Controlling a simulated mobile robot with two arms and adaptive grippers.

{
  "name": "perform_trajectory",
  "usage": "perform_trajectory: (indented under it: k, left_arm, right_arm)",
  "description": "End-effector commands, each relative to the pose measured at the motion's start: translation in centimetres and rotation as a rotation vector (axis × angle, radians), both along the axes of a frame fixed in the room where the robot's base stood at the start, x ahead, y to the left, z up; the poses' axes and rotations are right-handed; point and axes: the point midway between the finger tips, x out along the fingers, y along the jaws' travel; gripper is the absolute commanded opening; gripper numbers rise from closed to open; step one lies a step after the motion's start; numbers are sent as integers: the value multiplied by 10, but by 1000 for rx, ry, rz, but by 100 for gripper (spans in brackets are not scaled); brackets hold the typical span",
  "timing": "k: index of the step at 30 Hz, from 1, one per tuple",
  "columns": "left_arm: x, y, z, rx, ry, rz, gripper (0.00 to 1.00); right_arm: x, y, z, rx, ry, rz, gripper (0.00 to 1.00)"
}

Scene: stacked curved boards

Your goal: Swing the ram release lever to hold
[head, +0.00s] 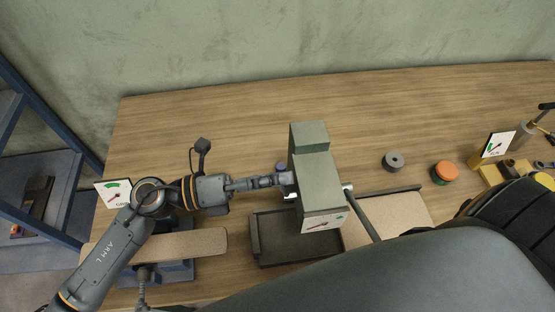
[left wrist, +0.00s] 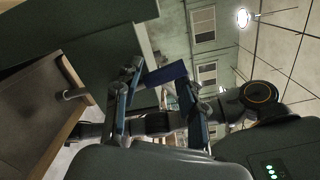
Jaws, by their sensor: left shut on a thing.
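The green press (head: 318,180) stands at the middle of the bench, with a small dial (head: 324,222) on its front. My left gripper (head: 285,180) reaches in from the left to the press's left side. A small blue lever end (head: 281,167) shows beside its fingertips. In the left wrist view, my left gripper's fingers (left wrist: 162,78) stand around the blue lever (left wrist: 166,74), which is next to the dark green press body (left wrist: 100,30). I take it as the release lever; its mount is mostly hidden. My right gripper is not in view.
A dark tray (head: 255,238) lies under the press. A grey bar (head: 362,214) slants down on its right. Curved boards (head: 200,243) lie left and right. A grey ring (head: 393,161) and an orange-green round piece (head: 444,173) sit right. The bench behind is clear.

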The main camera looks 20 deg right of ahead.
Motion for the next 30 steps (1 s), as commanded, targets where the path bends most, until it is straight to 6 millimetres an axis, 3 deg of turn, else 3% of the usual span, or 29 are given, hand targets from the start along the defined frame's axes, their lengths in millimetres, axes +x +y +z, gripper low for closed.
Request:
perform_trajectory:
  k: [1, 2, 14, 30]
  left_arm:
    - [-12, 0, -3, 4, 21, -31, 5]
    - [-12, 0, -3, 4, 21, -31, 40]
    - [-10, 2, -6, 9, 19, -28, 40]
    - [7, 54, -8, 11, 13, -18, 40]
  right_arm:
    - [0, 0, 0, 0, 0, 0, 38]
    - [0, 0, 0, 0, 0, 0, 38]
    - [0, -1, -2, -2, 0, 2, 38]
    - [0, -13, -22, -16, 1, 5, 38]
